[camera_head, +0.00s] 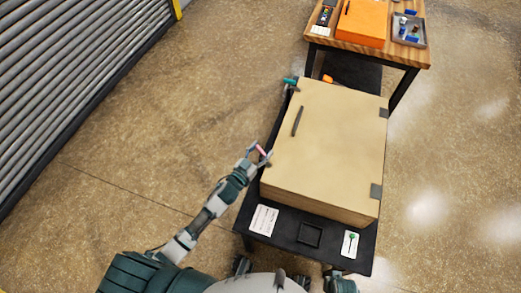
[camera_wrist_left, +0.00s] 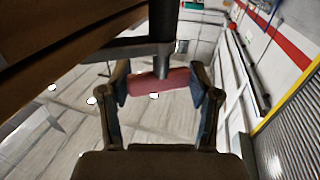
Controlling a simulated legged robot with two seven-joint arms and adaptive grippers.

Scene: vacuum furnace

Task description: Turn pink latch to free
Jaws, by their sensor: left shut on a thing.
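The furnace is a tan box (camera_head: 335,145) on a black stand, with a dark handle (camera_head: 297,121) on its top face. The pink latch (camera_head: 262,150) is at the box's left side in the head view. My left gripper (camera_head: 258,154) is at this latch. In the left wrist view the pink latch (camera_wrist_left: 163,82) lies crosswise between the two fingers of my left gripper (camera_wrist_left: 164,95), below a dark post. The fingers are shut on it. A teal latch (camera_head: 290,82) is at the box's far left corner. My right gripper is not clearly in view.
The black stand (camera_head: 281,225) carries a white card and a card with a green mark in front of the box. A wooden table (camera_head: 411,55) with an orange box (camera_head: 362,22) and a grey tray stands behind. Open floor lies left, up to a ribbed shutter (camera_head: 75,75).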

